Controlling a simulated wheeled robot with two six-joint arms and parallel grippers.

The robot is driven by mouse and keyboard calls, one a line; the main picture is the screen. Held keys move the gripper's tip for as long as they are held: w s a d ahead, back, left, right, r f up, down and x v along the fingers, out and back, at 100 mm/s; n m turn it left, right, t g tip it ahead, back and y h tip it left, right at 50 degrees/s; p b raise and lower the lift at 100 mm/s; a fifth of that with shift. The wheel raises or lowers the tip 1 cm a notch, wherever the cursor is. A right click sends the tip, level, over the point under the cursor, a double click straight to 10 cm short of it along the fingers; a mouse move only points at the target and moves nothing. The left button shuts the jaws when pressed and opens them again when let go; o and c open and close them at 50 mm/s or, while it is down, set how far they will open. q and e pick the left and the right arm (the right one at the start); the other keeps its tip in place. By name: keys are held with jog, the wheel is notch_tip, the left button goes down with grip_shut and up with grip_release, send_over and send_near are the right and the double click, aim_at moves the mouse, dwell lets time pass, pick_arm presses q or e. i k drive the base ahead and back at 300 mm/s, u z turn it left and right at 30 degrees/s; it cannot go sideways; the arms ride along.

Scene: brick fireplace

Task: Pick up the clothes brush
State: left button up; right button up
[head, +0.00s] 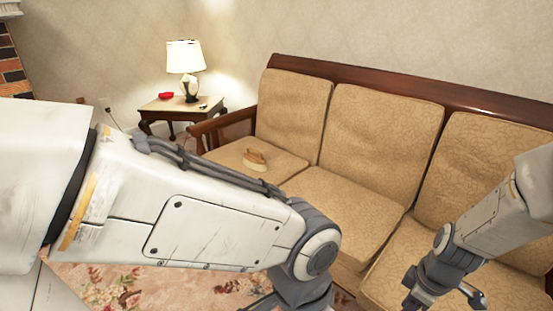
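The clothes brush (255,160), with a tan wooden back and pale bristles, lies on the left seat cushion of the sofa (385,155). My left arm crosses the picture from the left, in front of the sofa's left end. Its gripper is cut off by the bottom edge and its fingers cannot be seen. My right gripper (445,298) is low at the right, in front of the sofa and well apart from the brush. Its fingertips are partly cut off, so its opening cannot be judged.
A wooden side table (180,107) stands left of the sofa with a lit lamp (187,70) and a red dish (166,96) on it. The sofa's wooden armrest (222,122) rises beside the left cushion. A floral rug (130,287) covers the floor. The other seat cushions are bare.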

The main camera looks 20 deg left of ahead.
aim_at(253, 161)
jog(key=u, duration=1.55)
jog(key=i, duration=2.3)
jog(key=z, duration=1.25)
jog(key=i, duration=0.5)
